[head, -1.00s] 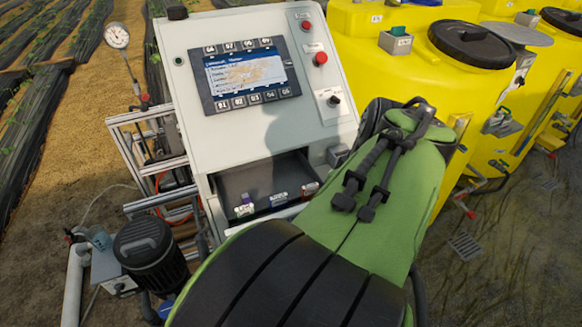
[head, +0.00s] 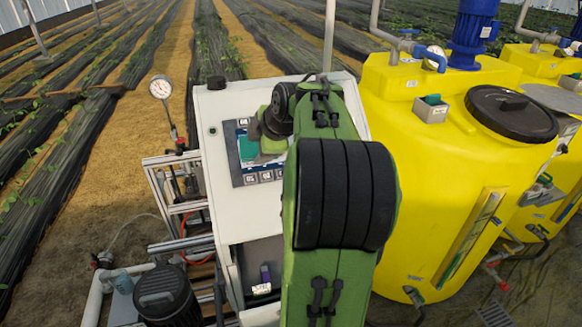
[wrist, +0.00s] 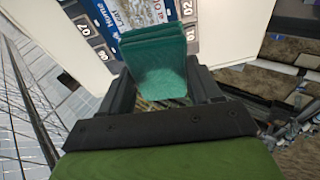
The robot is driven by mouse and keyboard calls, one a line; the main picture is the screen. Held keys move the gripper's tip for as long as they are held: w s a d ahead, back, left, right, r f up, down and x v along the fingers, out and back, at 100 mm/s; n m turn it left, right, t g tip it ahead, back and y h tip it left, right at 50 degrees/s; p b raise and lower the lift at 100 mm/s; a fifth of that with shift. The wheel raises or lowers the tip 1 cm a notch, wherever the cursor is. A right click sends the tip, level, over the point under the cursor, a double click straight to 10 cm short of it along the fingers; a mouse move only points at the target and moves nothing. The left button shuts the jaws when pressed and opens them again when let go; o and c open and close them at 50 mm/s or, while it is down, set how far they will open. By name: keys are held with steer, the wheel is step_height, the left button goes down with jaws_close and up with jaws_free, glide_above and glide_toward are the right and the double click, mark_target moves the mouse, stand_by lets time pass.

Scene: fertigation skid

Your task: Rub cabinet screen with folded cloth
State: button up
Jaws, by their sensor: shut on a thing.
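The folded cloth (wrist: 155,65) is teal-green and layered. My gripper (wrist: 162,85) is shut on it, with a dark finger on each side in the wrist view. In the head view the cloth (head: 247,149) shows in front of the cabinet screen (head: 238,176). My arm hides the screen's right part. In the wrist view part of the screen (wrist: 112,12) shows beyond the cloth, with a greyish patch on it. The cloth is at or very near the screen; I cannot tell whether it touches.
The white cabinet (head: 212,125) has an open recess (head: 262,262) below the screen, with a small bottle in it. Yellow tanks (head: 420,170) stand close on the right. A pressure gauge (head: 161,87) and pipe frame are on the left.

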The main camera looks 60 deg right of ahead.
mark_target(249, 146)
steer(key=w, duration=0.1)
steer(key=w+r+n, duration=0.1)
steer(key=w, duration=0.1)
steer(key=shift+a+r+t+y, duration=0.1)
steer(key=shift+a+t+y, duration=0.05)
steer(key=shift+t+y, duration=0.2)
steer(key=shift+w+d+f, duration=0.4)
steer(key=shift+w+f, duration=0.05)
steer(key=shift+f, duration=0.25)
steer(key=shift+w+d+f, duration=0.4)
steer(key=shift+w+f, duration=0.1)
steer(key=shift+f, duration=0.25)
steer(key=shift+w+d+f, duration=0.4)
steer(key=shift+w+f, duration=0.05)
steer(key=shift+f, duration=0.25)
steer(key=shift+w+d+f+b, duration=0.2)
steer(key=shift+w+d+f, duration=0.05)
steer(key=shift+f, duration=0.15)
steer(key=shift+w+d+f+b, duration=0.15)
steer(key=shift+w+d+f, duration=0.1)
steer(key=shift+f, duration=0.15)
